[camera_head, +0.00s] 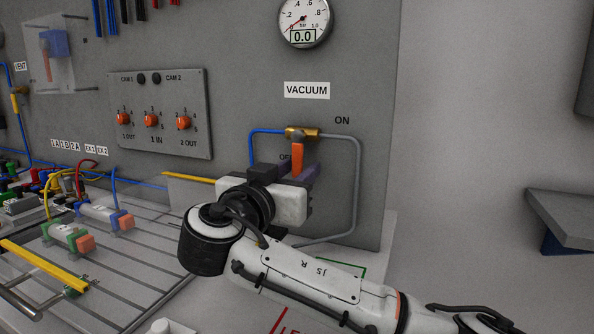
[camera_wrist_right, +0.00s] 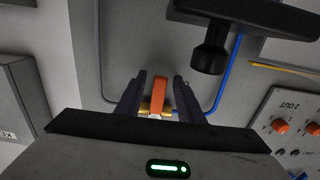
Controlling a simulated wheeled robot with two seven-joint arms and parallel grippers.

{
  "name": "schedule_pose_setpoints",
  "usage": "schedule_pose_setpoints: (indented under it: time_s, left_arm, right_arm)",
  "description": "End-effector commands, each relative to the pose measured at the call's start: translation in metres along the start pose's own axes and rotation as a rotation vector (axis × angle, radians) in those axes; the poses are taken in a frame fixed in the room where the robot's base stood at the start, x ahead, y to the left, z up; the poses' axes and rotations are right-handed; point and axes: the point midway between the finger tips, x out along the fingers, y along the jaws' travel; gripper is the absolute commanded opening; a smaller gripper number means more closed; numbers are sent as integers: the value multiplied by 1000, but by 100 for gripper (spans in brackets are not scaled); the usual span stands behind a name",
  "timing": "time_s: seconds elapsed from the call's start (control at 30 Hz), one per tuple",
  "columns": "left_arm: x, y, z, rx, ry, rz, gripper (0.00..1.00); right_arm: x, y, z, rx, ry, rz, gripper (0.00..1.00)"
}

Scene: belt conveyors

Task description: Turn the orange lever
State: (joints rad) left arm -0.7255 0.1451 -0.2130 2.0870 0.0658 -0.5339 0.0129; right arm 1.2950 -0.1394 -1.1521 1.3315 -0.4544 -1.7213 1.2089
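The orange lever (camera_head: 297,158) hangs downward from a brass valve (camera_head: 302,133) on the grey panel, beside the partly hidden OFF label. The ON label (camera_head: 342,120) is up and to the right. My right gripper (camera_head: 286,172) is at the lever, with one dark finger on each side of it. In the right wrist view the lever (camera_wrist_right: 155,97) stands between the two fingers (camera_wrist_right: 159,82), with a visible gap on both sides. The gripper is open around it. My left gripper is not in view.
A vacuum gauge (camera_head: 303,22) reading 0.0 is above the valve. Blue (camera_head: 251,150) and grey (camera_head: 357,180) tubes run from the valve close to my gripper. A plate with orange knobs (camera_head: 151,119) is to the left.

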Motion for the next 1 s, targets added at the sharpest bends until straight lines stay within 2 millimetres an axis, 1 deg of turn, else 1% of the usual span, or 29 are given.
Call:
schedule_pose_setpoints:
  time_s: [0.27, 0.47, 0.5, 0.83, 1.0]
  left_arm:
    - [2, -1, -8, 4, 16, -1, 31]
    - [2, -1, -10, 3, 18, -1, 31]
    - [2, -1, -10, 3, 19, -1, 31]
    - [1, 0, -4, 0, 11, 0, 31]
    - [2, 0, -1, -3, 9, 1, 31]
  right_arm:
    - [2, 0, 0, 0, 0, 1, 34]
    - [2, 0, 0, 0, 0, 1, 2]
    - [2, 0, 0, 0, 0, 1, 0]
    - [2, 1, 1, -14, -2, 1, 0]
    - [2, 5, 3, -77, -4, 1, 0]
